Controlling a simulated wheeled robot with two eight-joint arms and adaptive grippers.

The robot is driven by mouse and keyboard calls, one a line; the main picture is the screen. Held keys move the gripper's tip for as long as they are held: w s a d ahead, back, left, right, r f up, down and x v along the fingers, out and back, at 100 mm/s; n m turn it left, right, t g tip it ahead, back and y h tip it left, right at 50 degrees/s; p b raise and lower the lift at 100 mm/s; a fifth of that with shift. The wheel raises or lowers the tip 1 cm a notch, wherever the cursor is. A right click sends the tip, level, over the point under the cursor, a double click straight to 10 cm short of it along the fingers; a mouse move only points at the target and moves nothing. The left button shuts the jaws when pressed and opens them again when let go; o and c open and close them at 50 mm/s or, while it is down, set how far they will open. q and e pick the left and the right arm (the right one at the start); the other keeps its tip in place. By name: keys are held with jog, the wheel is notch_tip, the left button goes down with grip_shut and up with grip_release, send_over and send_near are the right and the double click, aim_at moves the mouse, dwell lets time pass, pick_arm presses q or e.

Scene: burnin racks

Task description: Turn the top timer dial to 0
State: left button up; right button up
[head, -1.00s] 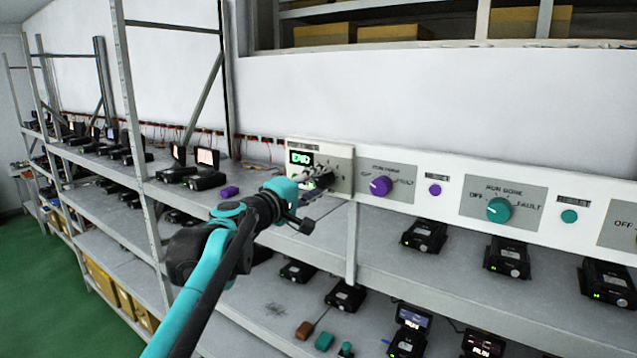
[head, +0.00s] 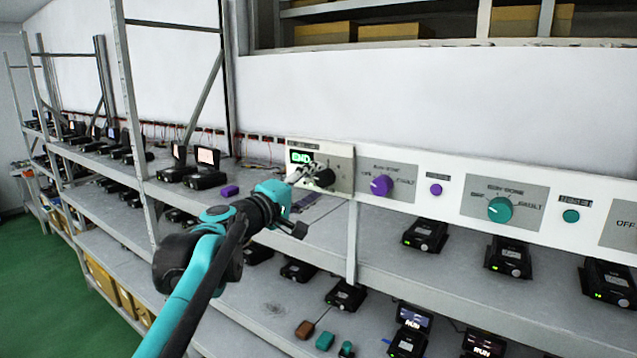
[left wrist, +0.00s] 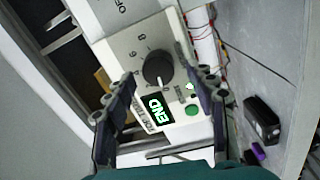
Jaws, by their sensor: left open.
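The black timer dial (head: 325,177) sits on a pale timer panel (head: 345,168) at the left end of the white strip. It also shows in the left wrist view (left wrist: 157,66), with a white pointer mark at the display side of the knob. The green timer display (head: 301,157) reads END. My left gripper (head: 302,174) is open and empty, just left of the dial and seemingly apart from it. In the left wrist view its fingers (left wrist: 155,72) stand on either side of the dial.
A purple knob (head: 381,185) and a teal knob (head: 500,209) sit farther right on the strip. A green button (left wrist: 193,111) is near the display. A purple block (head: 230,190) and black devices (head: 205,180) lie on the shelf to the left.

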pick_arm(q)
jog(key=v, duration=1)
jog(key=shift+f, duration=0.15)
jog(key=s+f+m+g+y+b, duration=0.15)
jog(key=s+f+b, duration=0.35)
jog(key=f, duration=0.7)
jog(key=s+f+m+g+y+b, duration=0.15)
jog(key=s+f+b, duration=0.35)
jog(key=f, duration=0.8)
jog(key=s+f+m+g+y+b, duration=0.1)
jog(key=s+f+m+g+b, duration=0.15)
jog(key=f+b, duration=0.7)
jog(key=s+a+f+m+y+b, duration=0.1)
jog(key=s+a+f+y+b, duration=0.1)
jog(key=f, duration=1)
jog(key=s+a+f+m+g+y+b, duration=0.1)
jog(key=s+a+f+b, duration=0.4)
jog(key=f, duration=0.8)
jog(key=s+a+f+m+g+y+b, duration=0.1)
jog(key=s+a+f+y+b, duration=0.2)
jog(key=f, duration=1)
jog(key=s+y+b, duration=0.1)
jog(key=s+b, duration=0.2)
jog(key=shift+s+a+b, duration=0.35)
jog(key=shift+f, duration=0.15)
